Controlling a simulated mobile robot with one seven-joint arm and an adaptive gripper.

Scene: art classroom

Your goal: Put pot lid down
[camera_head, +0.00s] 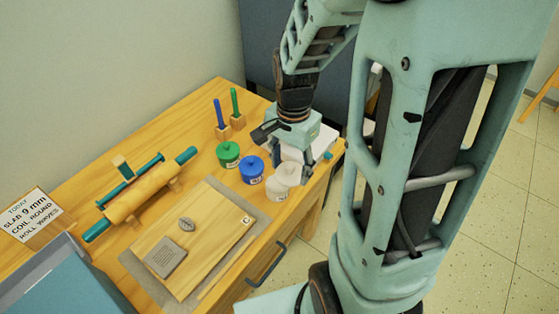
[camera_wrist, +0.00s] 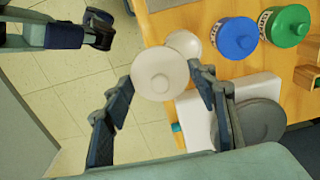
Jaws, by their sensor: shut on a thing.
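The white pot lid (camera_wrist: 160,73), a round disc with a small knob, is held between the two fingertips of my gripper (camera_wrist: 165,78) in the wrist view. In the head view the lid (camera_head: 289,173) shows below my gripper (camera_head: 288,160), close to the white pot (camera_head: 275,190). In the wrist view the white pot (camera_wrist: 186,43) is partly hidden behind the lid. The lid looks raised and offset from the pot; the exact gap is unclear.
A blue-lidded pot (camera_head: 251,169) and a green-lidded pot (camera_head: 228,154) stand beside the white pot. A white slab (camera_head: 322,137) lies behind my gripper, with a grey disc (camera_wrist: 262,120) on it. A wooden board (camera_head: 190,235) and rolling pin (camera_head: 140,198) are further left. The table edge is near.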

